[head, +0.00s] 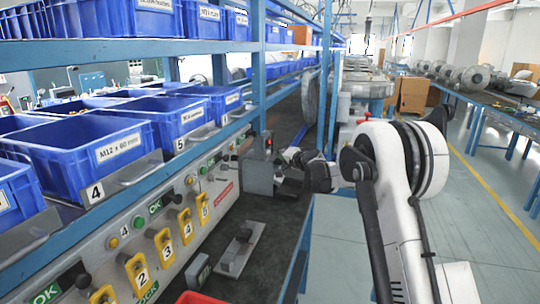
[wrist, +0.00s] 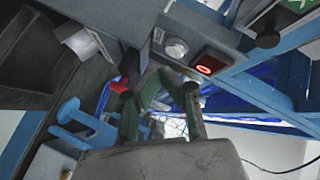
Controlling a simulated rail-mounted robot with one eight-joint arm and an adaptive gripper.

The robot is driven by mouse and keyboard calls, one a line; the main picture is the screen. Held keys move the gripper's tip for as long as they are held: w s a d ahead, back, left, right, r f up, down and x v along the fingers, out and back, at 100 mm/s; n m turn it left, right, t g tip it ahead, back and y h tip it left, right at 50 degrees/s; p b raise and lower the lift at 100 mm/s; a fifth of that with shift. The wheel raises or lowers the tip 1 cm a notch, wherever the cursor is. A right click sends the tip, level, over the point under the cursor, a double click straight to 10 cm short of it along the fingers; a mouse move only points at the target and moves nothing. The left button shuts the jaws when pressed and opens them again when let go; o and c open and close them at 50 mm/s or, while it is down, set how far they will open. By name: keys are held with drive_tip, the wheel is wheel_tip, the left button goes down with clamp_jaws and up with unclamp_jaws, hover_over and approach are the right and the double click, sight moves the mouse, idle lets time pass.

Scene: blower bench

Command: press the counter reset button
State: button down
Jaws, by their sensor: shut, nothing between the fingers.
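The counter's red-lit display (wrist: 205,67) shows at the upper middle of the wrist view. A round pale button (wrist: 176,47), likely the counter reset button, sits just left of the display on the same grey housing. In the head view the dark counter box (head: 262,145) with a small red light stands at the far end of the bench panel; its button cannot be made out there. My gripper (wrist: 158,76) is shut and empty, with its fingertips below the button in the wrist view. It also shows, partly hidden, by the grey block in the head view (head: 289,179).
A grey block (head: 258,176) stands beside my gripper. Blue bins (head: 110,152) fill the rack at left, above a panel with yellow numbered tags (head: 165,244). A metal fixture (head: 240,248) lies on the dark bench. The aisle floor at right is clear.

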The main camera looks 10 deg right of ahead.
drive_tip(key=d, duration=0.1)
drive_tip(key=s+d, duration=0.1)
drive_tip(key=d, duration=0.2)
drive_tip(key=shift+s, duration=0.4)
drive_tip(key=shift+a, duration=0.1)
drive_tip(key=s+a+r+n+g, duration=0.15)
drive_tip(key=s+r, duration=0.25)
drive_tip(key=s, duration=0.6)
drive_tip(key=s+a+r+n+g+h, duration=0.15)
drive_tip(key=s+r, duration=0.25)
drive_tip(key=s, duration=0.7)
drive_tip(key=s+a+r+n+g+y, duration=0.1)
drive_tip(key=s+a+r+n, duration=0.2)
drive_tip(key=s, duration=0.7)
drive_tip(key=s+d+f+g+h, duration=0.1)
drive_tip(key=s+f, duration=0.2)
drive_tip(key=s, duration=0.8)
drive_tip(key=s+d+f+n+g+h+p, duration=0.1)
drive_tip(key=s+f+h, duration=0.1)
drive_tip(key=s, duration=0.9)
drive_tip(key=s+d+f+g+h, duration=0.1)
drive_tip(key=s+f, duration=0.3)
drive_tip(key=s, duration=0.7)
drive_tip(key=shift+s+d+h, duration=0.3)
drive_tip(key=shift+d+h, duration=0.05)
drive_tip(key=shift+d, duration=0.25)
